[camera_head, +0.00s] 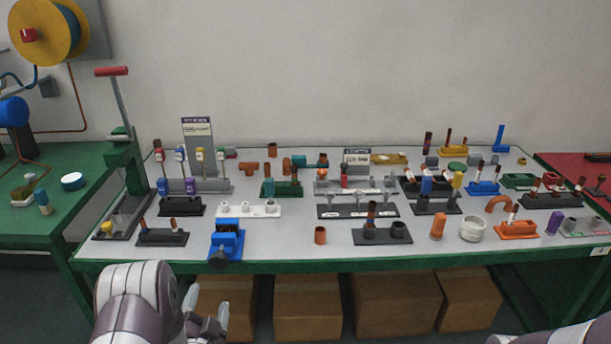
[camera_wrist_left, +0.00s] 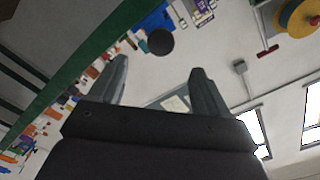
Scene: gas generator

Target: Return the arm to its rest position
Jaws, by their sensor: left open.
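My left gripper (camera_head: 207,312) is in front of the table's front edge, low in the head view, with nothing between its fingers. In the left wrist view its two fingers (camera_wrist_left: 158,85) are spread apart and empty. My right arm (camera_head: 565,335) shows only as a link at the bottom right of the head view. Its gripper is outside the frame. The left gripper is apart from the table and from all things on it.
The worktable (camera_head: 290,255) with green edges carries several small fixtures and parts. A blue vise (camera_head: 227,240) stands near its front edge, closest to my left gripper. A lever press (camera_head: 122,160) stands at the left. Cardboard boxes (camera_head: 395,303) sit under the table.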

